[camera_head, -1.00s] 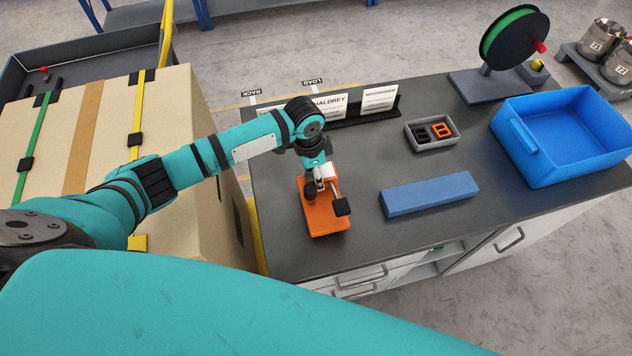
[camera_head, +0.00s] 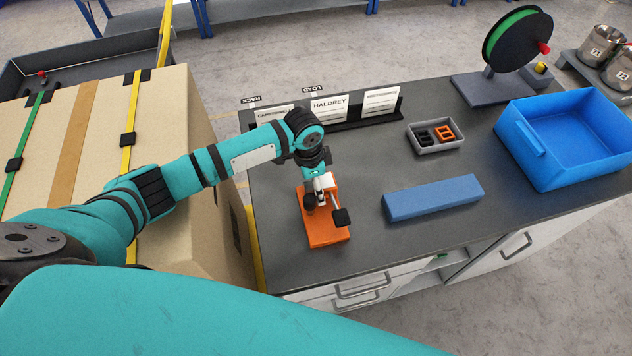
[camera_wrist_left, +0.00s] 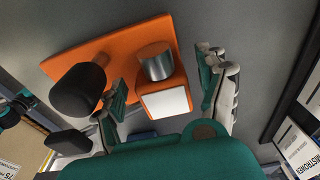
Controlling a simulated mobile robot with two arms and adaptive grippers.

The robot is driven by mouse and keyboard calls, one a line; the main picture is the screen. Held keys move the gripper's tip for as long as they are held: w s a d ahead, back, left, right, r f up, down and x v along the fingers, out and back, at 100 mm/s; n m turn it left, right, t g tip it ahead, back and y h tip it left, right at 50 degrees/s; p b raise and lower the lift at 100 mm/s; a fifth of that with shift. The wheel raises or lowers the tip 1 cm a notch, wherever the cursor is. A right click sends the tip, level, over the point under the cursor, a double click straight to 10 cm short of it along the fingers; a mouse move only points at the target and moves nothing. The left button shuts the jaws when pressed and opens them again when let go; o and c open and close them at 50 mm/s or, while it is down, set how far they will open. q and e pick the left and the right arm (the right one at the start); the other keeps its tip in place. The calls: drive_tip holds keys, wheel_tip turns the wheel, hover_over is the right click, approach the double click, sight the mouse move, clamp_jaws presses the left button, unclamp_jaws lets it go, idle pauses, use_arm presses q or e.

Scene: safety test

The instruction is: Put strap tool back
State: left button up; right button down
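The strap tool (camera_head: 322,232) has an orange base, black knobs and a black-ended lever. In the head view it appears to rest on the dark bench top, near the left end. In the left wrist view its orange plate (camera_wrist_left: 88,58) carries a block with a metal cylinder and white face, beside a black knob. My left gripper (camera_head: 320,186) is right over the tool. Its fingers (camera_wrist_left: 166,92) stand apart on either side of the block, with a visible gap at the right finger. Contact at the left finger is unclear. My right gripper is out of view.
Label cards (camera_head: 330,108) stand along the bench's back edge. A grey tray (camera_head: 437,147) holds black and orange pieces. A blue bar (camera_head: 433,198), a blue bin (camera_head: 520,173) and a green spool (camera_head: 515,40) are farther right. A strapped carton (camera_head: 180,120) stands left. Bench around the tool is clear.

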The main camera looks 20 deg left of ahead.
use_arm(q)
drive_tip(key=shift+r, duration=0.1)
drive_tip(key=shift+r, duration=0.35)
wheel_tip(320, 180, up, 11)
drive_tip(key=a+b, duration=0.1)
drive_tip(key=shift+s+r, duration=0.15)
drive_tip(key=shift+s, duration=0.25)
